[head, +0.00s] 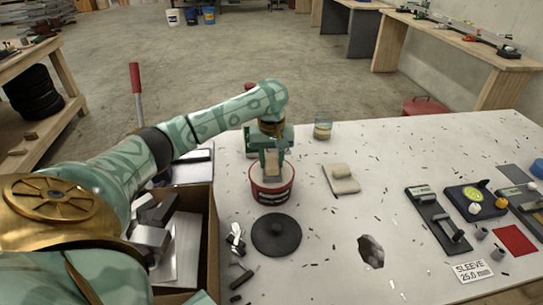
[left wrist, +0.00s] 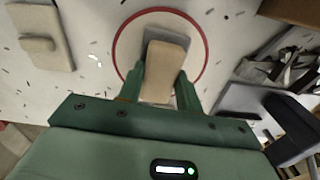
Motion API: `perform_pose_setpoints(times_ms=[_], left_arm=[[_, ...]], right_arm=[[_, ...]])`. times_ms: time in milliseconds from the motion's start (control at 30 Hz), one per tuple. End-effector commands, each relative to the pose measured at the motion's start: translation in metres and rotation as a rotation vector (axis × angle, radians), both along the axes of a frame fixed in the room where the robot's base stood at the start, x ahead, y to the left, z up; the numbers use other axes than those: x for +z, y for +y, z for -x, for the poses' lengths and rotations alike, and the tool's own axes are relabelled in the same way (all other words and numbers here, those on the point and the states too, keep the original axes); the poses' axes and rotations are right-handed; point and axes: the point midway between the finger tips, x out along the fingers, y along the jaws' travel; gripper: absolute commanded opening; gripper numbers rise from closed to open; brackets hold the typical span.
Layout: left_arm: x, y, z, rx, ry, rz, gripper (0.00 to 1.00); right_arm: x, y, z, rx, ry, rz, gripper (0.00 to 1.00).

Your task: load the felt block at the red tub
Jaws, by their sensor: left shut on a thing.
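The red tub (head: 272,192) stands on the speckled white table, open at the top, with pale contents inside its rim. It also shows in the left wrist view as a red ring (left wrist: 118,52) around a whitish surface. My left gripper (head: 271,158) is over the tub, shut on the tan felt block (head: 270,166). In the left wrist view the block (left wrist: 166,60) sits between the green fingers, with a grey part beside it, inside the ring's outline. I cannot tell whether the block touches the contents. My right gripper is not in view.
A round black lid (head: 277,236) lies in front of the tub. A cream pad with a small block (head: 341,178) lies to its right. A cardboard box (head: 212,250) of metal pieces stands at left. A jar (head: 323,128) stands behind. Fixtures (head: 438,220) fill the right side.

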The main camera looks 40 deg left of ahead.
Motion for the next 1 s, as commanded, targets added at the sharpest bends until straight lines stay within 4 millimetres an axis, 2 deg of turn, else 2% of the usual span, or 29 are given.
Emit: perform_pose_setpoints(times_ms=[1000], left_arm=[[-0.0001, -0.0002, -0.0001, 0.0, 0.0, 0.0, 0.17]], right_arm=[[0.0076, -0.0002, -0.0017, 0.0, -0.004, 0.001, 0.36]])
